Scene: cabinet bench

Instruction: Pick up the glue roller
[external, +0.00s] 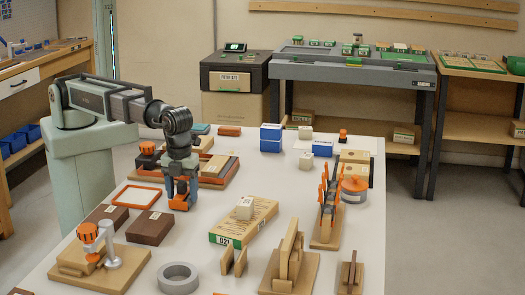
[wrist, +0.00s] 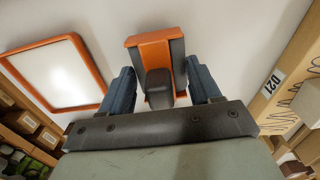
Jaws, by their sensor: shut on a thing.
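The glue roller (wrist: 156,44), orange with dark grey sides, sits between the two blue-grey fingers of my gripper (wrist: 160,85) in the wrist view. A dark block at the palm covers its near part. In the external view my gripper (external: 181,190) points down over the left half of the white table, and the roller's orange part (external: 180,204) shows at the fingertips. My gripper is shut on the roller. I cannot tell whether the roller touches the table or hangs just above it.
An orange frame (external: 137,196) lies left of my gripper. A green and tan box (external: 243,221) labelled D21 with a small block on top stands to the right. Dark brown boxes (external: 150,227) lie in front, and a wooden tray (external: 215,172) is behind. The table between is clear.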

